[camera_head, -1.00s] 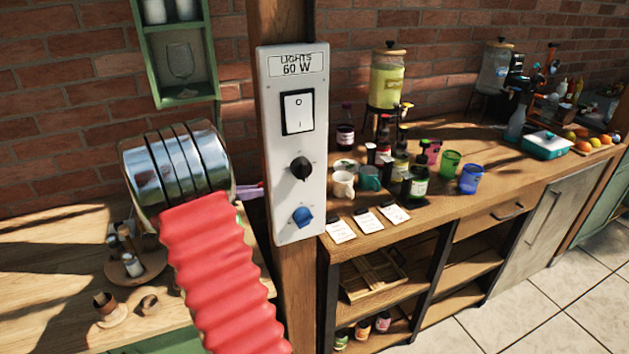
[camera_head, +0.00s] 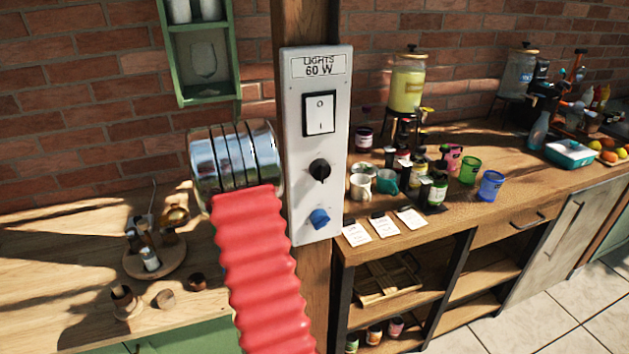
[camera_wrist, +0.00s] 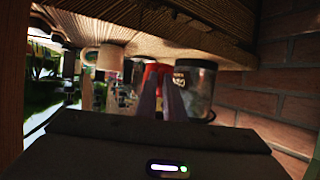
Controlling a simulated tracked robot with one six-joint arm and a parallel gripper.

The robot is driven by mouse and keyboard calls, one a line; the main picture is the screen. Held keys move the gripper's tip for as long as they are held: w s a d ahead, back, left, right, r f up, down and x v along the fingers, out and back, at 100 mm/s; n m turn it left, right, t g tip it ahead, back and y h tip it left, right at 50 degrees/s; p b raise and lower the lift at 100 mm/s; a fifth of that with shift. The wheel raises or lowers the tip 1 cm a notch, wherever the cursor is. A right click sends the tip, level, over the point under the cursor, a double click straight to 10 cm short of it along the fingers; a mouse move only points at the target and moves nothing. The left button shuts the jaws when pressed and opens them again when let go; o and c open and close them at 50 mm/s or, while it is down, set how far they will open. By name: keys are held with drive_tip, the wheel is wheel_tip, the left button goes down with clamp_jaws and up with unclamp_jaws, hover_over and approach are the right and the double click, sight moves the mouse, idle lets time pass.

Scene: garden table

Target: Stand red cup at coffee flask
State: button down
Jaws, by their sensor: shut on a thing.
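My gripper (camera_wrist: 160,92) shows in the wrist view as two purple fingers. They are shut on a red thing (camera_wrist: 157,72), which looks like the red cup but is mostly hidden between and behind them. A dark, glassy container (camera_wrist: 197,88) with a light mark stands just right of the fingers; I cannot tell whether it is the coffee flask or whether it touches the red thing. In the head view my red-sleeved arm and the post hide the gripper and the cup. No coffee flask can be picked out there for certain.
A wooden post with a white switch panel (camera_head: 318,215) stands beside my arm. The right counter holds white and teal mugs (camera_head: 387,182), bottles, a green cup (camera_head: 469,170) and a blue cup (camera_head: 490,186). A round wooden tray (camera_head: 168,265) stands on the left table.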

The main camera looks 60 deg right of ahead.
drive_tip(key=s+d, duration=0.1)
drive_tip(key=d, duration=0.1)
drive_tip(key=s+d, duration=0.1)
drive_tip(key=d, duration=0.4)
drive_tip(key=shift+s+d, duration=0.1)
drive_tip(key=shift+s, duration=0.3)
drive_tip(key=shift+f, duration=1.75)
drive_tip(key=shift+f, duration=0.15)
drive_tip(key=c, duration=1.9)
unclamp_jaws()
drive_tip(key=shift+o, duration=0.2)
